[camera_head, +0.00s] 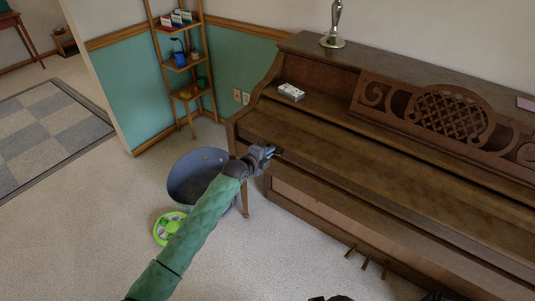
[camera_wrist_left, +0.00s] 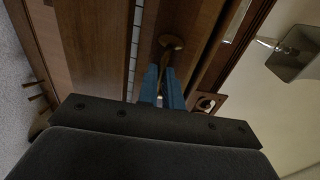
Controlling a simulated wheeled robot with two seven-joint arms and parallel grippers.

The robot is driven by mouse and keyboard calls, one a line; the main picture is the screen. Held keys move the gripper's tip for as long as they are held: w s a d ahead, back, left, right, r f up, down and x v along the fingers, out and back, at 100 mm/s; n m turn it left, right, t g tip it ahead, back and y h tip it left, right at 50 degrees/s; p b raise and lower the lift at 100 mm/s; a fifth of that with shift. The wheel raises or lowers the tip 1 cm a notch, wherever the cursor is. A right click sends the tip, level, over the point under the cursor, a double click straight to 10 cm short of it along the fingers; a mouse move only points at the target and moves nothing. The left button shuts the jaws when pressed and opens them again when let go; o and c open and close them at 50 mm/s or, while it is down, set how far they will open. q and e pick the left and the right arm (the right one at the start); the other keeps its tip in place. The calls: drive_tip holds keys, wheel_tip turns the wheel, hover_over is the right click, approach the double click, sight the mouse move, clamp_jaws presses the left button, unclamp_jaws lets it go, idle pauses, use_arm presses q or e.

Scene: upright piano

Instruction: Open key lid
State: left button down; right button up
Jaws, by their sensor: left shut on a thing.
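The upright piano's brown key lid (camera_head: 375,152) lies over the keyboard in the head view and looks nearly closed. In the left wrist view a thin strip of white keys (camera_wrist_left: 134,45) shows along its edge. A brass-coloured knob (camera_wrist_left: 172,42) sits on the lid (camera_wrist_left: 153,35). My left gripper (camera_head: 270,152) is at the lid's left front end. Its blue fingers (camera_wrist_left: 162,88) are shut on the knob's narrow part. The knob is hidden by the gripper in the head view.
A blue tub (camera_head: 195,172) and a green ring-shaped thing (camera_head: 168,228) stand on the carpet left of the piano. A white box (camera_head: 291,91) rests on the piano's left part. A metal lamp base (camera_head: 332,40) stands on top. The carpet in front is clear.

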sight(278, 138)
use_arm(q)
drive_tip(key=w+d+r+p, duration=0.1)
drive_tip(key=w+d+r+g+y+p, duration=0.1)
drive_tip(key=w+d+r+g+p, duration=0.1)
drive_tip(key=w, duration=0.1)
drive_tip(key=shift+w+r, duration=0.1)
drive_tip(key=shift+r, duration=0.15)
drive_tip(key=shift+w+d+r+y+p, duration=0.1)
drive_tip(key=shift+w+d+y+p, duration=0.1)
drive_tip(key=shift+y+p, duration=0.15)
drive_tip(key=w+d, duration=0.1)
drive_tip(key=w+d+r+g+y+p, duration=0.1)
drive_tip(key=w+d+r+g, duration=0.1)
drive_tip(key=w, duration=0.1)
drive_tip(key=shift+w, duration=0.1)
drive_tip(key=shift+w+d+g+y, duration=0.5)
drive_tip(key=shift+w+d, duration=0.45)
drive_tip(key=shift+w, duration=0.3)
drive_tip(key=shift+w+d+r+b, duration=0.15)
drive_tip(key=shift+w+d+b, duration=0.35)
drive_tip(key=shift+w+d, duration=0.4)
drive_tip(key=shift+w, duration=0.35)
use_arm(e)
drive_tip(key=s+d+r+g+h, duration=0.1)
drive_tip(key=s+d+r, duration=0.1)
drive_tip(key=d+r, duration=0.3)
drive_tip(key=shift+r+m, duration=0.3)
drive_tip(key=shift+r, duration=0.1)
